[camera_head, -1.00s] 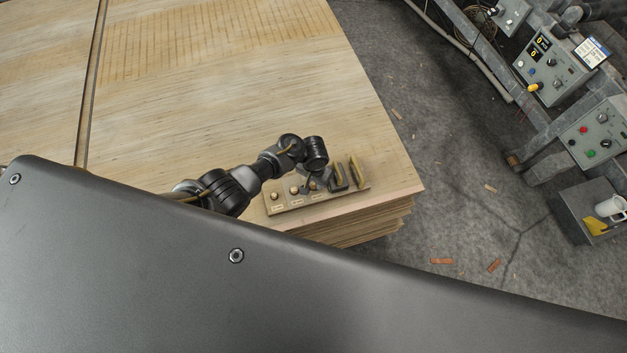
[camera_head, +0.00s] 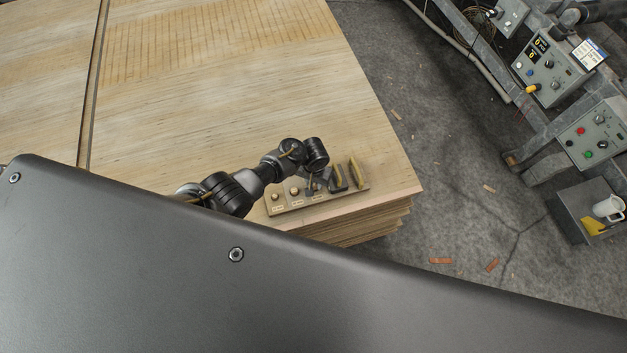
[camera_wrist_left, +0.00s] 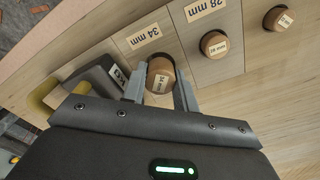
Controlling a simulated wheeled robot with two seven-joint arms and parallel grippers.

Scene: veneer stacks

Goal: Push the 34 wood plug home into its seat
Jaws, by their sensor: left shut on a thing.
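In the head view my left gripper (camera_head: 311,186) is over the plug board (camera_head: 292,207), and the plug is mostly hidden there. My right gripper is not in view.
A 28 mm plug (camera_wrist_left: 214,44) and a smaller plug (camera_wrist_left: 277,19) stand in the same board. A dark block marked "KG" (camera_wrist_left: 104,82) is close beside the left finger. The board lies near the edge of the veneer stack (camera_head: 230,110). Control boxes (camera_head: 553,68) stand at the right.

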